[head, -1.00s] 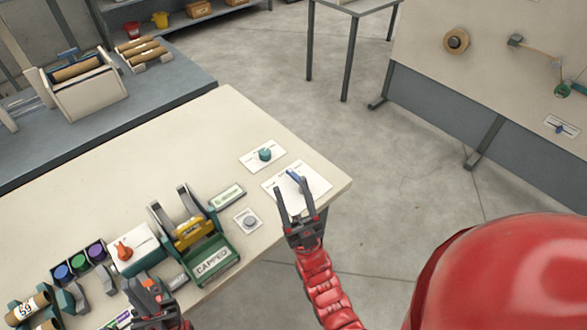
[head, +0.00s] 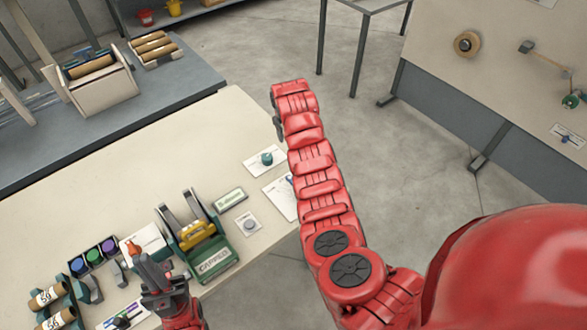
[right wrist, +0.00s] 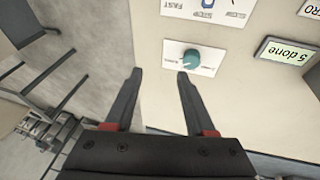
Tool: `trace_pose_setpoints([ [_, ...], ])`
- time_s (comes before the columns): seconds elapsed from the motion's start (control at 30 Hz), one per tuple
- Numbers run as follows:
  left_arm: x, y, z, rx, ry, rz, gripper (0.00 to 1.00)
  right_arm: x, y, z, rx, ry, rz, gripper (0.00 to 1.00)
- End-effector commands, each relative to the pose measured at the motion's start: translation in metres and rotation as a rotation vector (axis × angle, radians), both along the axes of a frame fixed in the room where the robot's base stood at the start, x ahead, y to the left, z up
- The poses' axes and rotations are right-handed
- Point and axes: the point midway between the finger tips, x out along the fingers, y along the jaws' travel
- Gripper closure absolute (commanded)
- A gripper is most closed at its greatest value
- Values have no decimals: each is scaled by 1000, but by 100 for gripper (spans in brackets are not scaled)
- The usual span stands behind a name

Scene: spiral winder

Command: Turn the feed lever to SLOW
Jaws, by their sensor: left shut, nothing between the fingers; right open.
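The feed lever is a small blue lever (right wrist: 207,3) on a white plate (right wrist: 225,14) with a FAST label at its left end; the view cuts off the lever's upper part. In the head view my right arm hides part of the plate (head: 279,199) and most of the lever. My right gripper (right wrist: 160,74) is open and empty, apart from the lever, with a teal knob (right wrist: 191,58) just beyond its right finger. My left gripper (head: 152,266) is shut and empty at the lower left, near the red knob. Which label the lever points at is unclear.
A blue-grey bench (head: 180,88) stands behind. Open floor lies right of the table.

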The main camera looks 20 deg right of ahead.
Motion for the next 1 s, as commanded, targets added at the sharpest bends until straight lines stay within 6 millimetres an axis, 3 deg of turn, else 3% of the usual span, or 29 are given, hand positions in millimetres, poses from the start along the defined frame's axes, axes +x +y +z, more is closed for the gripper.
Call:
trace_pose_setpoints([
  [0.03, 0, 0, 7, 0, 0, 0, 100, -14, 7, 17, 24, 82, 0, 45],
  [0.2, 0, 0, 12, 0, 0, 0, 100, -60, 20, 41, 88, 293, 7, 45],
  [0.37, 0, 0, 11, 0, 0, 0, 100, -73, 23, 44, 106, 352, 11, 45],
  [0.57, 0, 0, 3, 0, 0, 0, 100, -73, 21, 18, 104, 350, 8, 45],
  [0.73, 0, 0, -18, 0, 0, 0, 100, -72, 22, -17, 107, 348, 8, 45],
  [0.87, 0, 0, -24, 0, 0, 0, 100, -74, 23, -47, 107, 353, 9, 45],
  [1.0, 0, 0, -2, 0, -1, 0, 100, -75, 23, -69, 104, 355, 9, 45],
])
